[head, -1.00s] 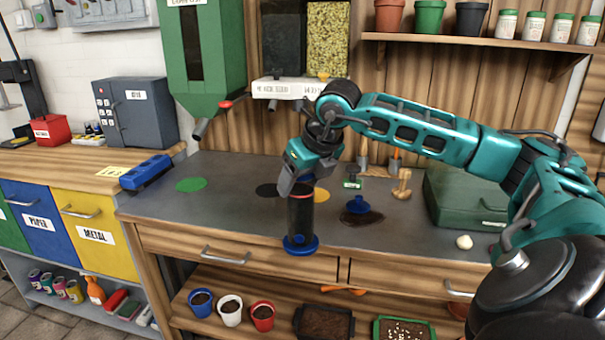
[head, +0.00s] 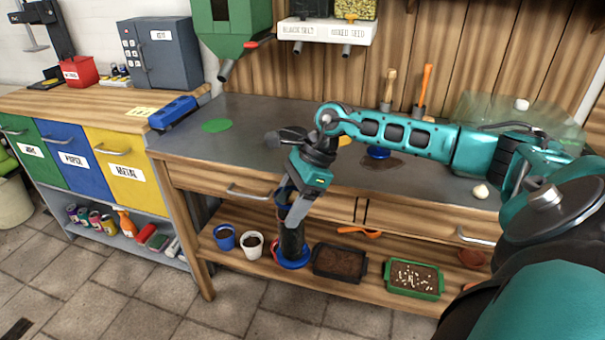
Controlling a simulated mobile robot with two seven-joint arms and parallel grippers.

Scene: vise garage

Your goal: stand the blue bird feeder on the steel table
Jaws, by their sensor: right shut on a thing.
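My right gripper (head: 291,212) is shut on the blue bird feeder (head: 292,243), a dark tube with a round blue base (head: 291,258). The feeder hangs roughly upright in front of the steel table (head: 245,120), below its top, with the lower shelf behind it in the picture. The fingers hide part of its upper body. A small blue piece (head: 377,153) lies on a dark patch on the tabletop. My left gripper is not in view.
A green disc (head: 217,125) marks the tabletop's left part. A blue tool (head: 173,112) lies at the left edge. A small pale round thing (head: 480,191) is at the right. Pots and trays (head: 414,279) fill the lower shelf. The tabletop's left front is clear.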

